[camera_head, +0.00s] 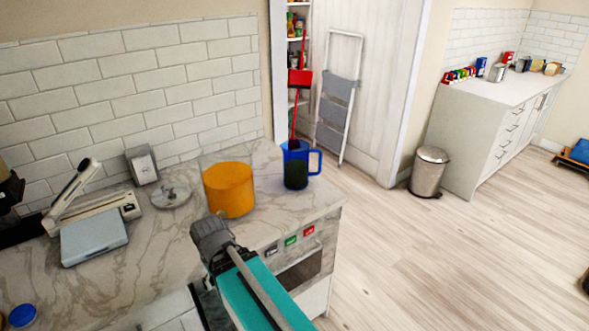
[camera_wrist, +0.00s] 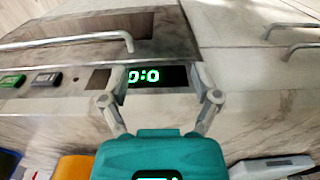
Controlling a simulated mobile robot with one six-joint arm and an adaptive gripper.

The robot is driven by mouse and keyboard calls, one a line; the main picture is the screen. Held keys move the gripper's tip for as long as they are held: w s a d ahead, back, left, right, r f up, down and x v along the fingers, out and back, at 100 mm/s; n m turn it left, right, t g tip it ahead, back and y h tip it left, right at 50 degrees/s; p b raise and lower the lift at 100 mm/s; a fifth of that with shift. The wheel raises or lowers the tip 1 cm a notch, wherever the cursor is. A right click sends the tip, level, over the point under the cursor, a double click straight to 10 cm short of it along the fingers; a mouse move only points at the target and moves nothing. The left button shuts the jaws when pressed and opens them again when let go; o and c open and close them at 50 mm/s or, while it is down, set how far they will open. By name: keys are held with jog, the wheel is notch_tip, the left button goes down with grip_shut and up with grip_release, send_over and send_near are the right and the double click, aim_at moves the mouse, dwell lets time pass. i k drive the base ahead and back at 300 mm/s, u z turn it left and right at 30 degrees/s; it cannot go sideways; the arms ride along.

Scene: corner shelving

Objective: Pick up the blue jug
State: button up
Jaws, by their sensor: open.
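The blue jug (camera_head: 302,149) stands upright near the right end of the marble counter (camera_head: 262,219). Its handle faces right and its lower part looks dark. An orange pot (camera_head: 229,190) stands just left of it. My arm reaches up from the bottom, and its raised end is in front of the counter, left of and nearer than the jug. In the wrist view my gripper (camera_wrist: 156,78) is open and empty, facing the counter's front with a green digital display (camera_wrist: 145,76). A blue patch at that view's lower left edge may be the jug.
Left of the pot are a round lid (camera_head: 171,195), a kitchen scale (camera_head: 94,238) and a small metal box (camera_head: 142,166). The tiled wall is behind them. Open floor lies right of the counter.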

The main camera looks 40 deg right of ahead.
aim_at(302, 165)
jog(key=z, duration=0.65)
jog(key=k, duration=0.25)
